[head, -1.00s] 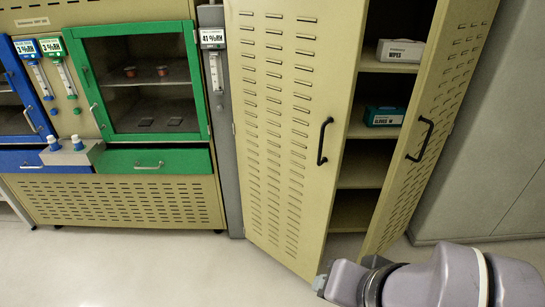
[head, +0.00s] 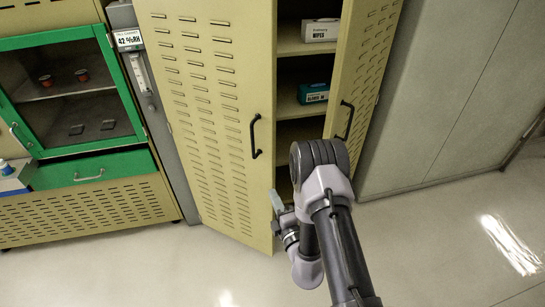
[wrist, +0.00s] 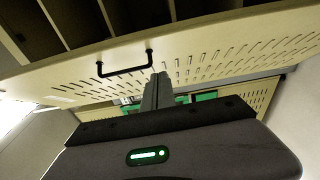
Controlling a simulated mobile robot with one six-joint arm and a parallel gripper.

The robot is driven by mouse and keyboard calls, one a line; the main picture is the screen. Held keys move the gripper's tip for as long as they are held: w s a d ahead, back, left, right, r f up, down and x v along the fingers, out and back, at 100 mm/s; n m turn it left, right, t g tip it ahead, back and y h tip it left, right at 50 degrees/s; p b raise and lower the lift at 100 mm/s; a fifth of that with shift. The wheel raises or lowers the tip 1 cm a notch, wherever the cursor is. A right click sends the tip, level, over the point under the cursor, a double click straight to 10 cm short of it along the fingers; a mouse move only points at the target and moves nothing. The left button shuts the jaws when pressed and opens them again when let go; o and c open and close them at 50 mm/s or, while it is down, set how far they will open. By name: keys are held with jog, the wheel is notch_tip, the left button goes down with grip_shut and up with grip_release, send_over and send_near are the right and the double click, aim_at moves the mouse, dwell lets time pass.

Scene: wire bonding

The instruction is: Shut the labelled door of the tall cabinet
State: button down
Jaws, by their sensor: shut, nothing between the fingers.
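The tall cream cabinet stands open in the head view, with its left door (head: 215,110) and right door (head: 365,65) both swung outward. Each door has slotted vents and a black handle; the left handle (head: 254,137) and right handle (head: 345,120) show. I see no readable label on either door. My gripper (head: 277,201) is shut and empty beside the lower free edge of the left door; I cannot tell whether it touches. In the wrist view the fingers (wrist: 157,90) point toward a vented door face with a black handle (wrist: 125,69) just left of the tips.
Inside the cabinet are a wipes box (head: 320,30) and a teal gloves box (head: 313,93) on shelves. A green-framed cabinet (head: 95,170) stands left, beyond a grey post (head: 150,90). A grey cabinet (head: 440,100) stands right. The floor at lower right is clear.

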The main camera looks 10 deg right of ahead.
jog(key=b, duration=0.2)
send_near(269, 162)
jog(key=w+a, duration=0.3)
jog(key=a, duration=0.1)
jog(key=shift+w+d+m+h+b, duration=0.3)
jog(key=shift+w+d+b, duration=0.15)
jog(key=shift+w+d, duration=0.65)
jog(key=shift+w+d+r, duration=0.1)
jog(key=shift+w+d, duration=0.15)
jog(key=shift+d, duration=0.2)
